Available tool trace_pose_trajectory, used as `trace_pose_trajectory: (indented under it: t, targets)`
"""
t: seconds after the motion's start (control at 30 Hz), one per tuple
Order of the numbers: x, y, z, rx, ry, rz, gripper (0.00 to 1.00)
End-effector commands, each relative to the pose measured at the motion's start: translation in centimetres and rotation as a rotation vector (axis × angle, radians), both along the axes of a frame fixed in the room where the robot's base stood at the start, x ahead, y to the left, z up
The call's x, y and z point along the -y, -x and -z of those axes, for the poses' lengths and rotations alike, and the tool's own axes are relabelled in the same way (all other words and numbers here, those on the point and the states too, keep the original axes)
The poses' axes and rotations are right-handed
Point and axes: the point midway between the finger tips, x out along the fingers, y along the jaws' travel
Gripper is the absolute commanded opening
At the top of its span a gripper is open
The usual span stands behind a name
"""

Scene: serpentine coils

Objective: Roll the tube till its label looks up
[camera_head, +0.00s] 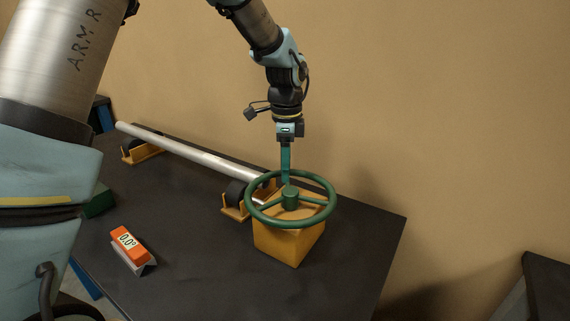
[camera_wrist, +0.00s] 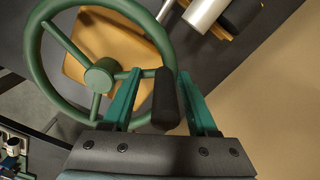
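The silver tube (camera_head: 185,152) lies across roller stands at the back of the table. No label shows on its visible side. Its near end (camera_wrist: 207,10) also shows in the wrist view. A green handwheel (camera_head: 325,211) sits on a yellow-orange box (camera_head: 285,245) by the tube's right end; in the wrist view the wheel (camera_wrist: 34,58) fills the left. A black upright grip (camera_wrist: 165,98) stands at the wheel's rim. My gripper (camera_head: 286,180) points down at the far rim. Its green fingers (camera_wrist: 161,74) stand open either side of the grip, with a gap visible on the left.
An orange readout showing 0.0° (camera_head: 127,243) stands on the dark table (camera_head: 200,275), front left. Yellow roller stands (camera_head: 144,154) with black rollers bear the tube. A green block (camera_head: 100,201) sits at the left. The table's right side is clear; a wall rises behind.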

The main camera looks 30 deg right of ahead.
Motion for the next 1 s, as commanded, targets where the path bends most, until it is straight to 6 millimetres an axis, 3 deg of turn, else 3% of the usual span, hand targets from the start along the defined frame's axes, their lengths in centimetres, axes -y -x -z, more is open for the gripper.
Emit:
trace_pose_trajectory:
  t: [0.37,0.8,1.0]
  targets:
    - [0.0,-0.4,-0.8,0.008,0.006,-0.003,0.58]
    - [0.0,-0.3,-8.5,0.007,0.004,-0.002,0.58]
    - [0.0,-0.2,-10.5,0.004,0.003,-0.001,0.58]
